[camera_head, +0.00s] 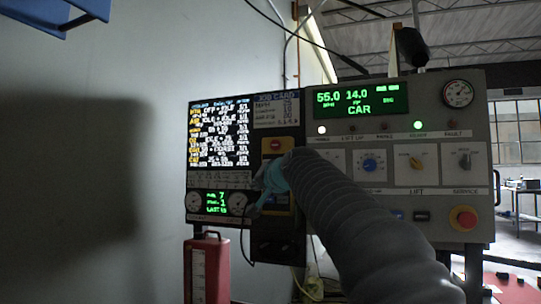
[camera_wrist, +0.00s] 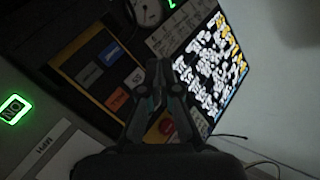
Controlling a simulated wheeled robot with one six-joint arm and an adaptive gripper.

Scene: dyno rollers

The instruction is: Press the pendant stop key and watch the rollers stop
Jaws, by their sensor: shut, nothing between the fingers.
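The rollers are not in view.
The console display (camera_head: 350,98) reads 55.0, 14.0 and CAR in green. A red stop knob (camera_head: 463,218) sits at the console's lower right. A lit screen (camera_head: 217,135) is at left, with a red box (camera_head: 207,265) below. A bare wall fills the left.

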